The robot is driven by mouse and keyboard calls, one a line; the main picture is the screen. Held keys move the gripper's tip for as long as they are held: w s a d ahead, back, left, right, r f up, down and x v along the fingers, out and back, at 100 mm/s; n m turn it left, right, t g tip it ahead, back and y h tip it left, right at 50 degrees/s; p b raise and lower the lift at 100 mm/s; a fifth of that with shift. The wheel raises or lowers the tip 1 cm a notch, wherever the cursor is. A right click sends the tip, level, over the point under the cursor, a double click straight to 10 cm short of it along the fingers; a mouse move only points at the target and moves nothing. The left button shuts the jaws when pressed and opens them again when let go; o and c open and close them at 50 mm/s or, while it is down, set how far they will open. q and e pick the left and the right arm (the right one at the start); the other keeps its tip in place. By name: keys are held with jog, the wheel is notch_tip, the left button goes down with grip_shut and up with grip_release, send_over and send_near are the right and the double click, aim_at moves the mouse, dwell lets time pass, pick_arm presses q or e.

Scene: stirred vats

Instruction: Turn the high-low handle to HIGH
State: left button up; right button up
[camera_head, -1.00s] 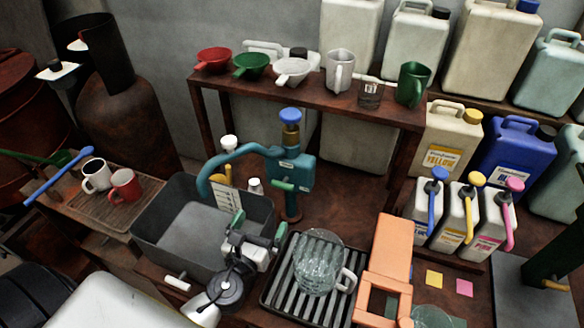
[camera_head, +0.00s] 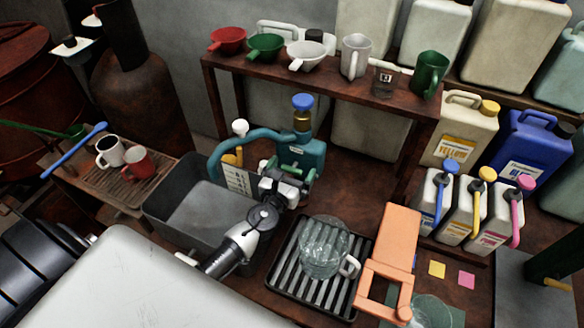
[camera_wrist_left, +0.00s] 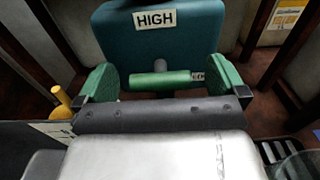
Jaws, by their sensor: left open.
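The green high-low handle (camera_wrist_left: 160,80) is a short bar lying crosswise on a stem at the front of the teal pump body (camera_wrist_left: 155,45). A white HIGH label (camera_wrist_left: 155,18) sits above it, and a second small label at its right end is partly hidden. My left gripper (camera_wrist_left: 164,74) is open, with one green-padded finger on each side of the handle and gaps between. In the head view my left gripper (camera_head: 288,174) is at the front of the teal pump body (camera_head: 303,155) and mostly hides the handle. My right gripper is not in view.
A grey basin (camera_head: 195,215) lies left of the gripper under the curved spout. A drain rack (camera_head: 285,275) with a glass jug (camera_head: 323,250) stands in front, beside an orange stand (camera_head: 398,235). A shelf (camera_head: 320,80) with cups and scoops runs behind.

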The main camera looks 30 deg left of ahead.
pick_arm(q)
jog(key=shift+w, duration=0.1)
jog(key=shift+c, duration=0.6)
jog(key=c, duration=0.7)
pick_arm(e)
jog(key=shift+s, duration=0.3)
